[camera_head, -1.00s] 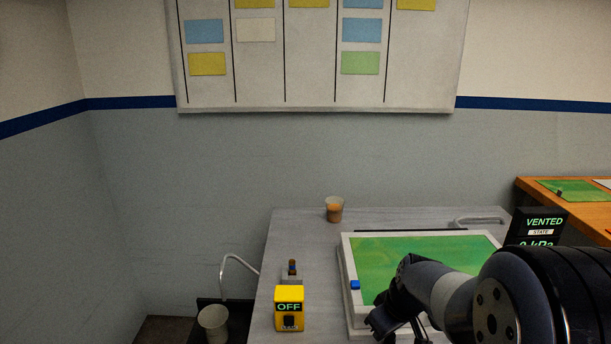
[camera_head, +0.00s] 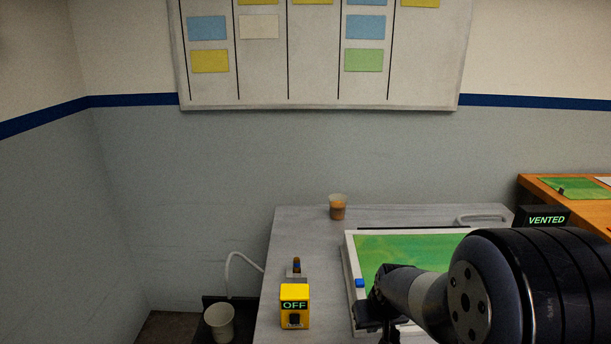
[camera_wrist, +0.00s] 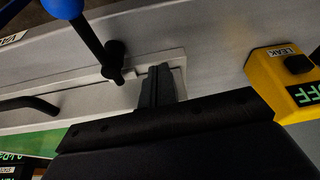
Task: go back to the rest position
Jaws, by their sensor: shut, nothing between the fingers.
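My gripper (camera_head: 376,316) is in the lower right of the head view, over the near left part of a white-framed unit with a green surface (camera_head: 415,250). Its fingertips are hard to make out there. In the wrist view my gripper (camera_wrist: 158,82) has its dark fingers together with nothing between them, above the frame's pale edge. My arm covers much of the unit's right side in the head view.
A yellow box reading OFF (camera_head: 295,306) stands left of the unit. A cup with amber contents (camera_head: 338,208) is at the back of the grey table. A white cup (camera_head: 220,322) is at lower left. A blue-knobbed lever (camera_wrist: 90,35) is near the fingers. A VENTED display (camera_head: 546,219) is at right.

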